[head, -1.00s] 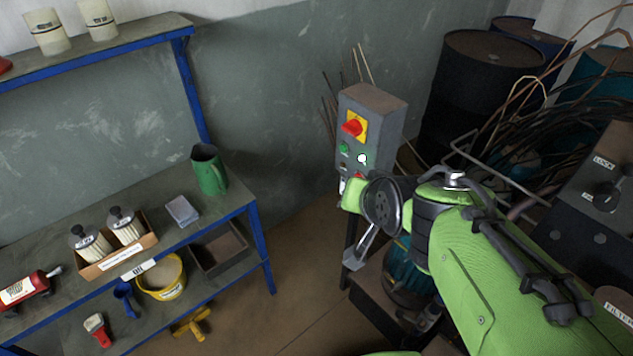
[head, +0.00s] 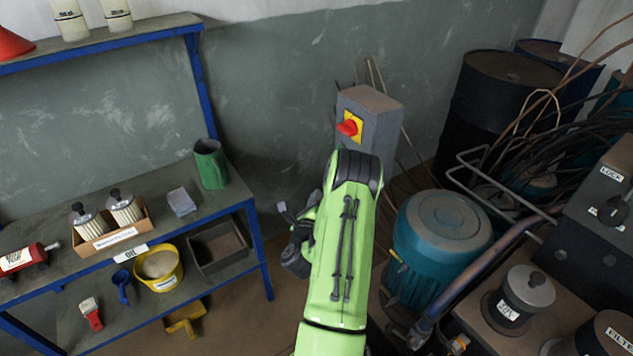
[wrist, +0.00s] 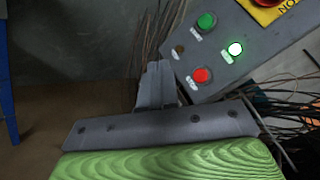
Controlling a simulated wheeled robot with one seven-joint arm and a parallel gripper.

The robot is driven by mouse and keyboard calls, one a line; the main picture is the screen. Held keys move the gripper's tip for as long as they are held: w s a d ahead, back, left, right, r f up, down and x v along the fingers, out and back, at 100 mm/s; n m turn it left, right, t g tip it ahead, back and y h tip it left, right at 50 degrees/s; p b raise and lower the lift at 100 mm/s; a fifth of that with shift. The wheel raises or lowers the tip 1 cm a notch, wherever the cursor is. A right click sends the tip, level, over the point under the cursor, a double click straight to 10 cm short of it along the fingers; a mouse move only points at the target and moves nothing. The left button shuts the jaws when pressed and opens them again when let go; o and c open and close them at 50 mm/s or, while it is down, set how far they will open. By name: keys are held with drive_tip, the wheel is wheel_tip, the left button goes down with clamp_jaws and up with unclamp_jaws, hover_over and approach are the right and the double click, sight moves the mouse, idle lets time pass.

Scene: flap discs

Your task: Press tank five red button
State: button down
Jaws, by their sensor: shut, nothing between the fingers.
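In the wrist view the box's panel (wrist: 258,42) shows a red button (wrist: 202,75) marked STOP, a green button (wrist: 206,21) and a lit greenish-white lamp (wrist: 235,49). No tank number is readable on it. My gripper (wrist: 157,68) is shut and empty, its tips just left of the red button in the picture. I cannot tell whether they touch the panel.
A teal motor (head: 440,245) stands right of my arm. Dark drums (head: 500,105), loose rods and cables (head: 560,130) crowd the right. A blue-framed shelf (head: 262,245) with a green jug (head: 210,165) and filters stands at left. Some floor between is free.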

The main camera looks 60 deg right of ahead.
drive_tip(key=shift+s+f, duration=0.1)
drive_tip(key=shift+s, duration=0.05)
drive_tip(key=s+d, duration=0.4)
drive_tip(key=d, duration=0.4)
idle(2.2)
drive_tip(key=shift+s+d, duration=0.15)
drive_tip(key=shift+d, duration=0.15)
drive_tip(key=shift+s+d, duration=0.25)
drive_tip(key=shift+d, duration=0.2)
idle(0.8)
drive_tip(key=shift+w+a+b, duration=0.3)
drive_tip(key=shift+w+a, duration=0.1)
drive_tip(key=shift+a, duration=0.35)
